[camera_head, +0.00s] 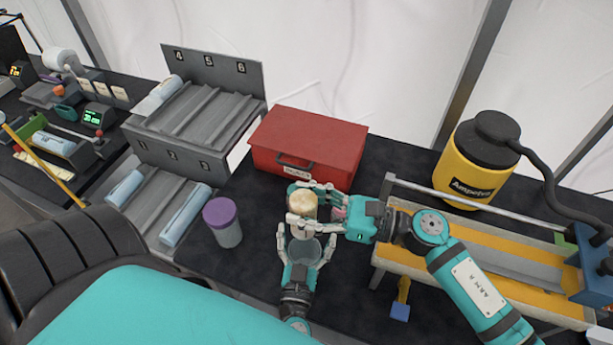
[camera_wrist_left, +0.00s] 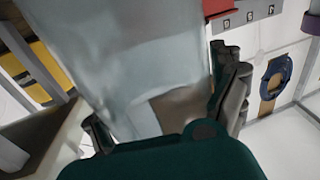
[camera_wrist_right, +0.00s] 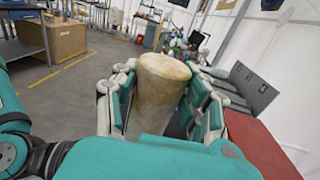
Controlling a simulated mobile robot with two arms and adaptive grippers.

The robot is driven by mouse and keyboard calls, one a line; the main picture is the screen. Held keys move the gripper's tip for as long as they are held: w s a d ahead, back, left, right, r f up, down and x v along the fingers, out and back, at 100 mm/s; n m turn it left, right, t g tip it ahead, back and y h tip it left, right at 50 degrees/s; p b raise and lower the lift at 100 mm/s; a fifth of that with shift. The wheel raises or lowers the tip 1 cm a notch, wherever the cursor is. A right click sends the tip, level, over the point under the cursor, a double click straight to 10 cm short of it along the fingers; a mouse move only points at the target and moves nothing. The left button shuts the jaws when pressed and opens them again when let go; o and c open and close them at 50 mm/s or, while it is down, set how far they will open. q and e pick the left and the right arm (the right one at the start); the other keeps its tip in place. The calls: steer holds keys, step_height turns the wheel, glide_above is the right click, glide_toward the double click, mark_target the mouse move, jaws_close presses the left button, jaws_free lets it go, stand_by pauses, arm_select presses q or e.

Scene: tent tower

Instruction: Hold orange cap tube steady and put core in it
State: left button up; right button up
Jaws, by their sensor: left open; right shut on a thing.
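My right gripper (camera_head: 318,208) is shut on a pale tan cylindrical core (camera_head: 302,204). The core stands between its fingers in the right wrist view (camera_wrist_right: 162,90). My left gripper (camera_head: 306,256) is open, with its fingers on either side of a clear tube (camera_head: 305,249). The tube fills much of the left wrist view (camera_wrist_left: 150,60), where a brownish patch shows through its wall; I cannot tell what it is. In the head view the core is just above the tube's mouth; the right fingers hide whether its lower end is inside. No orange cap is clearly visible.
A purple-capped tube (camera_head: 224,225) stands left of my grippers. A red toolbox (camera_head: 318,139) is behind them, with a numbered grey rack (camera_head: 197,110) at left. A trough-like machine (camera_head: 480,244) and a yellow-black canister (camera_head: 476,165) stand at right.

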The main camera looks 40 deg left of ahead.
arm_select(q)
steer(key=c, duration=1.2)
steer(key=shift+c, duration=0.4)
steer(key=o, duration=1.5)
steer(key=c, duration=1.4)
steer(key=shift+c, duration=0.7)
